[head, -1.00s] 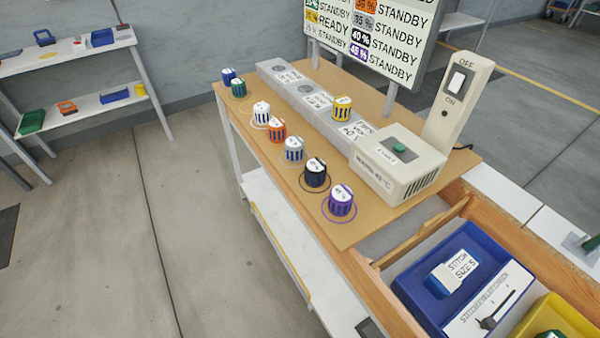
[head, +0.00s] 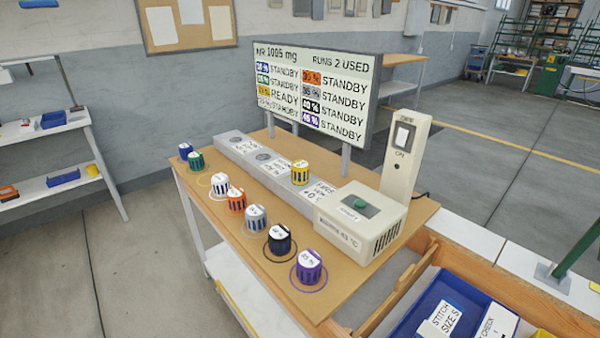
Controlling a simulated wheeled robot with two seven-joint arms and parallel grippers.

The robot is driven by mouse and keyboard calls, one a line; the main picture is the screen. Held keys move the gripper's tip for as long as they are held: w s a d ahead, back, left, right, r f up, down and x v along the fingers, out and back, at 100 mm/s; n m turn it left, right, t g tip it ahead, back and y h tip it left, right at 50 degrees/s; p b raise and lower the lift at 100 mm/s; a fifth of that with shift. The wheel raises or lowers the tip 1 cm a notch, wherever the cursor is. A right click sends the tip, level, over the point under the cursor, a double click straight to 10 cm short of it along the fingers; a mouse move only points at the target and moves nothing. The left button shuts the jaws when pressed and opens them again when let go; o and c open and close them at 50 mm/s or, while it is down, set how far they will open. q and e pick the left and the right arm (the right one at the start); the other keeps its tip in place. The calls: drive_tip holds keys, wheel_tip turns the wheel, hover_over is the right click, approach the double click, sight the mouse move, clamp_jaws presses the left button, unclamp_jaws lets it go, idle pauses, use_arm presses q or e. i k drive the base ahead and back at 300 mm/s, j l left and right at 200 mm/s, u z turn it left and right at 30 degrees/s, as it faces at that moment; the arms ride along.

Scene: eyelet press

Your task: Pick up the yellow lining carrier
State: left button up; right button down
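The yellow carrier (head: 300,173) is a small ribbed cylinder with a white marked top and dark stripes. It stands upright on the long grey block (head: 236,150), left of the beige box with the green button. Neither of my grippers is in the head view.
Other carriers stand in a row along the table's front edge: blue (head: 186,150), green (head: 196,161), white (head: 220,186), orange (head: 236,200), grey (head: 256,218), black (head: 279,239) and purple (head: 309,267).

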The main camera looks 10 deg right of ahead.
sight(300, 168)
drive_tip(key=i+j+z, duration=0.25)
drive_tip(key=z, duration=0.15)
drive_tip(key=i+j+z, duration=0.15)
drive_tip(key=j+z, duration=0.3)
drive_tip(key=i+j+z, duration=0.15)
drive_tip(key=j+z, duration=1.5)
drive_tip(key=j, duration=0.15)
drive_tip(key=k, duration=0.05)
